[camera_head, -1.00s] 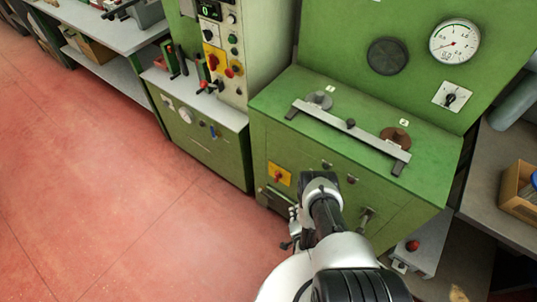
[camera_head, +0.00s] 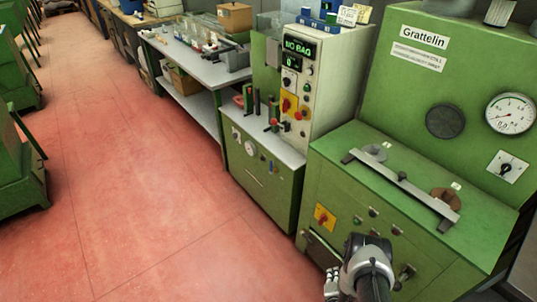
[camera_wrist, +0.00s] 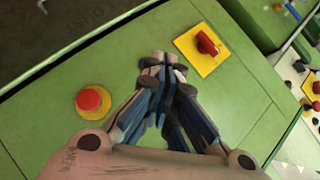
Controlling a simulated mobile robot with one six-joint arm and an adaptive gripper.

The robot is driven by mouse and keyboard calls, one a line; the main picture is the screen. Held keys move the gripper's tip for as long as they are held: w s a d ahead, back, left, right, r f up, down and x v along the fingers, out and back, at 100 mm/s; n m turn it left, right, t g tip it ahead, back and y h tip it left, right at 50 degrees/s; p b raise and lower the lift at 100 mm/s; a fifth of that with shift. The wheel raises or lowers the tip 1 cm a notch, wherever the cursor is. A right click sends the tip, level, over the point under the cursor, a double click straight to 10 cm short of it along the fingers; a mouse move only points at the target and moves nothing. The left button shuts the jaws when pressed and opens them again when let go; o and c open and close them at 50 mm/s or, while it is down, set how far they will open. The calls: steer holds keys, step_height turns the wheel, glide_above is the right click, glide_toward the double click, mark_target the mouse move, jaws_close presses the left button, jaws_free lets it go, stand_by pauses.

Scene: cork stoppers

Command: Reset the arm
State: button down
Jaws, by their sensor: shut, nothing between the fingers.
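My gripper (camera_wrist: 160,62) is shut and empty in the wrist view, its fingertips together in front of a green machine front. In the head view my gripper (camera_head: 332,285) shows at the bottom, in front of the lower part of the green machine (camera_head: 410,225); its fingers are small there. The wrist view shows a red button on a yellow round base (camera_wrist: 89,101) to the left of the fingers. A red rotary switch on a yellow plate (camera_wrist: 207,45) is to their right.
A second green cabinet with a control column (camera_head: 305,90) stands left of the machine. A long bench (camera_head: 195,60) runs further back. Green equipment (camera_head: 20,165) lines the left edge. The red floor (camera_head: 140,190) between is clear.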

steer(key=w+r+n+g, duration=0.1)
steer(key=w+r+n, duration=0.1)
steer(key=w+r, duration=0.5)
steer(key=w+r+n+g+y, duration=0.1)
steer(key=w+r, duration=0.2)
steer(key=r, duration=0.7)
steer(key=w+r+n, duration=0.2)
steer(key=w+r, duration=0.4)
steer(key=r, duration=0.3)
step_height(320, 180, up, 12)
steer(key=s+a+n+g, duration=0.1)
steer(key=s+a+n, duration=0.1)
steer(key=a, duration=0.1)
steer(key=s+a+r+n+g+y, duration=0.1)
steer(key=s+a+r+n, duration=0.15)
steer(key=s+r, duration=0.65)
steer(key=s+a+r+n+g, duration=0.1)
steer(key=s+a+r+g, duration=0.15)
steer(key=s+r, duration=0.65)
steer(key=s+a+r+n, duration=0.1)
steer(key=s+r+n, duration=0.1)
steer(key=s, duration=0.8)
steer(key=s+a+r+n+g, duration=0.1)
steer(key=s+a+r, duration=0.1)
steer(key=s, duration=0.8)
steer(key=shift+s+a+r+n+y, duration=0.15)
steer(key=shift+n+y, duration=0.15)
steer(key=shift+n, duration=0.05)
